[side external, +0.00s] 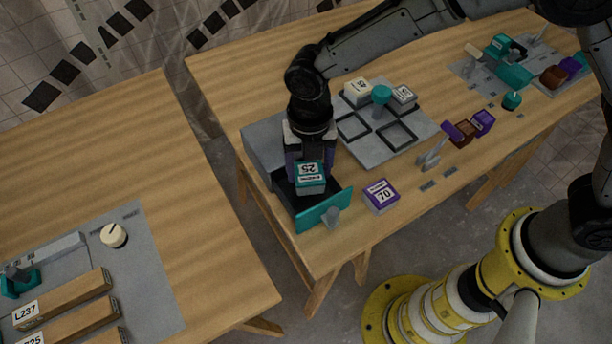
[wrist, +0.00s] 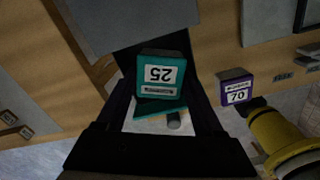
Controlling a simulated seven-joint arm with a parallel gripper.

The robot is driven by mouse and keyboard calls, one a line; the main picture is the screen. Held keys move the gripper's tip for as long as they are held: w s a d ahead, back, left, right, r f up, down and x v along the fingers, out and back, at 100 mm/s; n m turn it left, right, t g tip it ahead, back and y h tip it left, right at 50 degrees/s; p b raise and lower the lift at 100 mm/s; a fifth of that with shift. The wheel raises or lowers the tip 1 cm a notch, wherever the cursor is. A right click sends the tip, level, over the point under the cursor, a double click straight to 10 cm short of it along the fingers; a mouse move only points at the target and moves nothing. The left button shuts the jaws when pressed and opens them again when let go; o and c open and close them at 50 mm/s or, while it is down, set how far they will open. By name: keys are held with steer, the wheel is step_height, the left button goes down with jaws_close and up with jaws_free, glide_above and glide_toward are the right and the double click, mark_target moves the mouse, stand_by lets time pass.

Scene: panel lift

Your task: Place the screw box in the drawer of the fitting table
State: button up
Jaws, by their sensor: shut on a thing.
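My gripper (side external: 308,165) points down over the open drawer (side external: 288,197) at the table's near left corner. It is shut on the teal box labelled 25 (side external: 311,181), which also shows between the fingers in the wrist view (wrist: 161,77). The box is at the drawer's opening; I cannot tell whether it touches the drawer floor. The drawer has a dark inside, a teal front (side external: 312,211) and a grey knob (side external: 331,216). The drawer's grey housing (side external: 262,142) sits behind it. Neither view shows the word "screw" legibly on the box.
A purple box labelled 70 (side external: 381,196) stands just right of the drawer. A grey tray (side external: 366,152) with square recesses and several boxes lies behind it. A grey lever (side external: 430,158) stands farther right. A second table (side external: 190,200) is at the left, across a gap.

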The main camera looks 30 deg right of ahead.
mark_target(306, 171)
steer(key=shift+w+a+f, duration=0.15)
steer(key=shift+w+f, duration=0.1)
steer(key=shift+f, duration=1.6)
steer(key=shift+f, duration=0.2)
steer(key=o, duration=1.3)
steer(key=shift+r, duration=0.1)
step_height(306, 171, up, 12)
steer(key=shift+r, duration=0.1)
